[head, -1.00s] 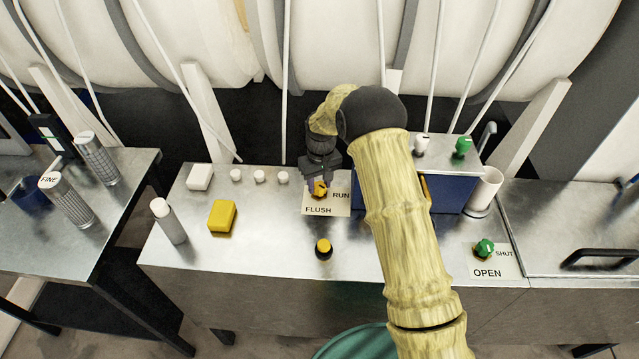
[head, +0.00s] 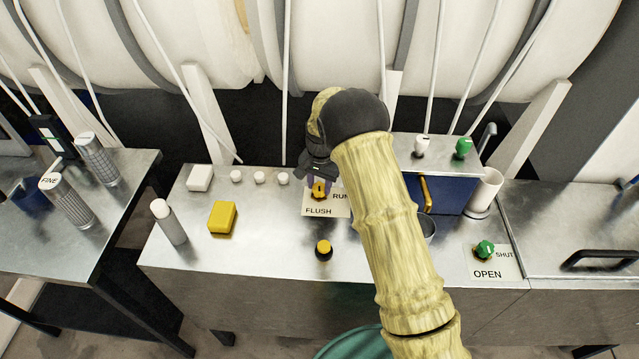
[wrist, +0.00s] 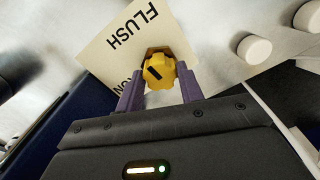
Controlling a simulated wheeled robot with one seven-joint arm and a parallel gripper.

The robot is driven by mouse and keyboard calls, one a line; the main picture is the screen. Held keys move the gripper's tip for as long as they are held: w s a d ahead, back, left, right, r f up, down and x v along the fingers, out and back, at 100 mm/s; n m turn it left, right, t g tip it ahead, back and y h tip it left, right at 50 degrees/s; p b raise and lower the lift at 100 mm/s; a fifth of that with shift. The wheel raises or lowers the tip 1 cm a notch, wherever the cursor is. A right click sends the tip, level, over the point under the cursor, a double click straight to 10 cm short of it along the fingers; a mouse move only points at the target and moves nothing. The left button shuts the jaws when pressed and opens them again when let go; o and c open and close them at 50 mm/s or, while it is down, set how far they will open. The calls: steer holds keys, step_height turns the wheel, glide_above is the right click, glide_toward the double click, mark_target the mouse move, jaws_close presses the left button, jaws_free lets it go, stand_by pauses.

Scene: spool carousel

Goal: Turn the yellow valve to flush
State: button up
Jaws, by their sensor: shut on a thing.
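The yellow valve (head: 319,189) sits on a cream label plate (head: 340,209) marked RUN and FLUSH on the metal counter. In the wrist view the yellow valve (wrist: 160,72) shows a dark pointer mark, slanted relative to the FLUSH lettering. My gripper (head: 318,182) reaches down onto the valve from behind. In the wrist view the purple fingers of my gripper (wrist: 160,90) are on either side of the valve knob, shut on it. Part of the RUN lettering is hidden by my gripper in the wrist view.
A yellow block (head: 222,217), a grey-white bottle (head: 169,222) and a yellow-topped button (head: 324,250) stand nearby. Several white knobs (head: 259,177) lie left of the valve. A blue box (head: 452,196) and a green valve (head: 484,249) are to the right.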

mark_target(322, 187)
steer(key=shift+w+r+m, duration=0.1)
steer(key=shift+w+m, duration=0.05)
steer(key=shift+m, duration=0.45)
steer(key=o, duration=1)
step_height(322, 187, up, 17)
steer(key=b, duration=0.2)
steer(key=shift+s+d+r, duration=0.15)
steer(key=shift+s+d, duration=0.05)
steer(key=shift+d, duration=0.1)
